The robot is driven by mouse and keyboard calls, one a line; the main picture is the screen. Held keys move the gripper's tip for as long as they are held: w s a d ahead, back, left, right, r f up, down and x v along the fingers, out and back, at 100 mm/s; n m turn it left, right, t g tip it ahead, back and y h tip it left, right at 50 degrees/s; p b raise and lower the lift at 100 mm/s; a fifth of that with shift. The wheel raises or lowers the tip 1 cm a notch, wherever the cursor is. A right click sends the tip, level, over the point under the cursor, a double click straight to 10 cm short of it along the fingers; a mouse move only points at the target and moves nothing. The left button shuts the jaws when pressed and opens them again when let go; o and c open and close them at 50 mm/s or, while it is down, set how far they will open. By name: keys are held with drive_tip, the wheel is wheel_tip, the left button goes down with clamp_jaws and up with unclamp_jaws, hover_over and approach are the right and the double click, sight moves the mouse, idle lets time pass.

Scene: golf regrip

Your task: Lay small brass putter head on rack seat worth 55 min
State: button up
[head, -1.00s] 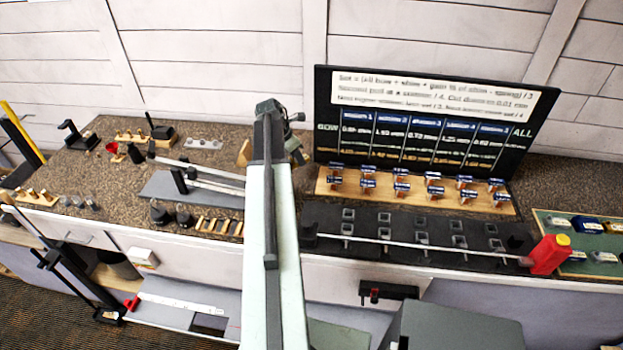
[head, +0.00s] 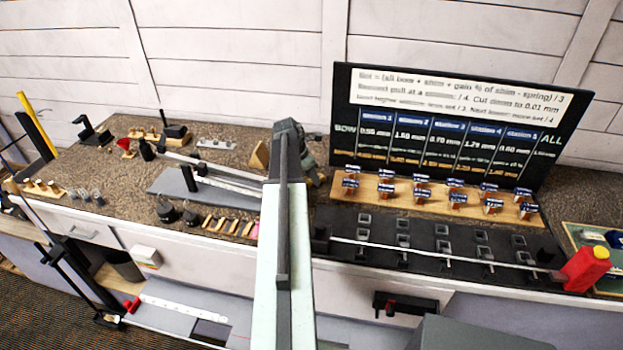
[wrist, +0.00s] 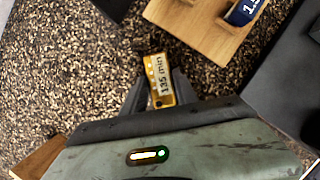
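In the wrist view a small brass-yellow piece (wrist: 151,73) lies between my fingertips. It carries a pale label that seems to read "135 min", and a dark spot near its lower end. My gripper (wrist: 160,80) looks closed on its two sides. Whether the piece touches the speckled counter below, I cannot tell. In the head view my gripper (head: 290,140) is over the counter, left of the dark sign board, and my arm hides the piece there. I cannot read any seat marked 55 min. A low slatted wooden rack (head: 229,226) stands on the counter's front left.
A wooden strip (wrist: 203,32) with blue-labelled blocks lies close ahead in the wrist view; the strip also shows in the head view (head: 400,196). A grey plate (head: 172,182) lies at left.

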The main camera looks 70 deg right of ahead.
drive_tip(key=shift+o, duration=1.1)
drive_tip(key=shift+r, duration=0.15)
